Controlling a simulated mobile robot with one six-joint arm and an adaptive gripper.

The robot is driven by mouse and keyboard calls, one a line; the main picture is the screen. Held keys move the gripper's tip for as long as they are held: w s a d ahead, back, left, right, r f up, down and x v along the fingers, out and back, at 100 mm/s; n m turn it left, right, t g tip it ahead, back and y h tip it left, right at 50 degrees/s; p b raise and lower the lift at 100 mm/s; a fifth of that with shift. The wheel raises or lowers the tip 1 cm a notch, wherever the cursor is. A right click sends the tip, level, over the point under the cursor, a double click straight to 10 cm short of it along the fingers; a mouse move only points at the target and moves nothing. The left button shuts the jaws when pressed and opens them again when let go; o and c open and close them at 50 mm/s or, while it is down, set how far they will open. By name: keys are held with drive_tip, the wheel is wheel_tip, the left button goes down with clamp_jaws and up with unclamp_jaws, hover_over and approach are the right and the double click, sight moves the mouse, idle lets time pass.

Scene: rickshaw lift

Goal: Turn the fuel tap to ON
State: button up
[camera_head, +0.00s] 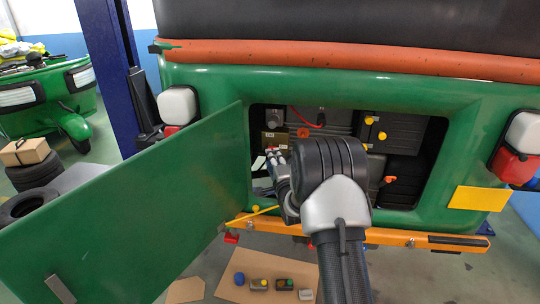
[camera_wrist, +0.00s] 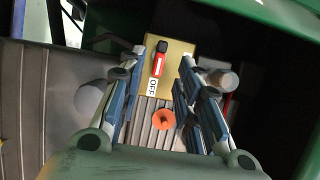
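The fuel tap (camera_wrist: 158,65) shows in the wrist view as a red lever with a black end on a brass-coloured plate (camera_wrist: 181,52). The lever's red part points towards a white OFF label (camera_wrist: 152,86). In the head view the plate (camera_head: 275,139) is at the left inside the open compartment. My gripper (camera_wrist: 169,58) is open, its fingers on either side of the lever with visible gaps. In the head view my gripper (camera_head: 273,155) reaches in at the plate; my wrist hides part of the compartment. Contact with the plate cannot be told.
The green hatch door (camera_head: 165,215) stands open at the left. An orange knob (camera_wrist: 163,119) and a grey cylinder (camera_wrist: 222,80) are close to my fingers. Yellow knobs (camera_head: 369,120) and an orange handle (camera_head: 390,180) are further right. Cardboard (camera_head: 235,290) with small parts lies below.

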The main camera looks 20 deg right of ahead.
drive_tip(key=shift+b+x, duration=0.3)
drive_tip(key=shift+x, duration=2.35)
drive_tip(key=shift+a, duration=0.1)
drive_tip(key=shift+c, duration=0.3)
clamp_jaws()
